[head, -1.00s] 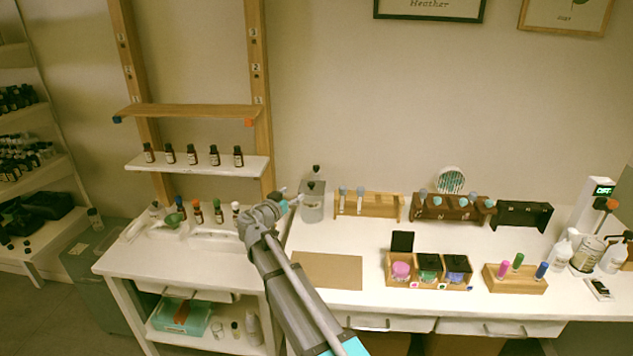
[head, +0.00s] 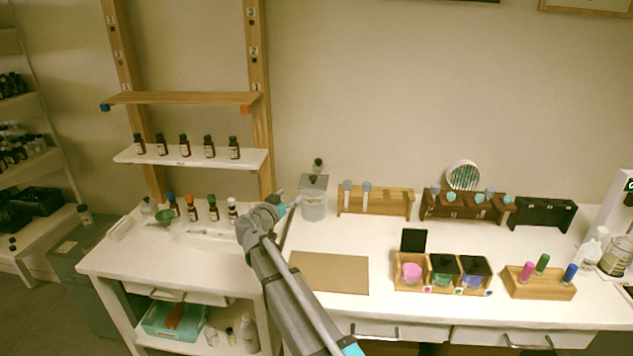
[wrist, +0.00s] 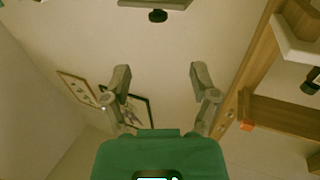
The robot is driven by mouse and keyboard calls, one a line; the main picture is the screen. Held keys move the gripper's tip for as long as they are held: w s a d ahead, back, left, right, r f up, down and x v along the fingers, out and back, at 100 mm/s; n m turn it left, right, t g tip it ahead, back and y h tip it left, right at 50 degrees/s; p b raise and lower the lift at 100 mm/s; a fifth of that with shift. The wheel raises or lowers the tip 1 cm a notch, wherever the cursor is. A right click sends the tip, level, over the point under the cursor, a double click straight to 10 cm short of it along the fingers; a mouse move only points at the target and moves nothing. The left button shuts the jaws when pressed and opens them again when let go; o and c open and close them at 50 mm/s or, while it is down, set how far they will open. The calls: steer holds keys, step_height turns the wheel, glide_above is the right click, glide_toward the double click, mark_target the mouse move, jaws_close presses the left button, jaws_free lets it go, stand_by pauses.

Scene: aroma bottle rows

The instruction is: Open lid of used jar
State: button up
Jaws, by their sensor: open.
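A clear jar (head: 314,208) with a grey lid and dark knob (head: 313,179) stands upright at the left end of the long white counter. In the wrist view a dark knob (wrist: 158,16) under a pale flat edge, probably this lid, shows at the top. My gripper (wrist: 161,80) is open, with nothing between its fingers. In the head view my gripper is just left of the jar, its fingers partly hidden by my arm. I cannot tell whether "used jar" means this one.
A wooden tray (head: 412,288) holds pink, green and blue pots; one black lid (head: 413,240) stands up. Tube racks (head: 375,204) line the back. A brown board (head: 328,273) lies in front of the jar. Small bottles (head: 191,208) stand on the left table, below a shelf (head: 190,159).

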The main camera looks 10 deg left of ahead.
mark_target(311, 179)
steer(key=shift+w+d, duration=0.1)
steer(key=shift+d, duration=0.05)
steer(key=x, duration=1.3)
steer(key=shift+w+d, duration=0.15)
steer(key=shift+w, duration=0.2)
jaws_close()
stand_by(0.4)
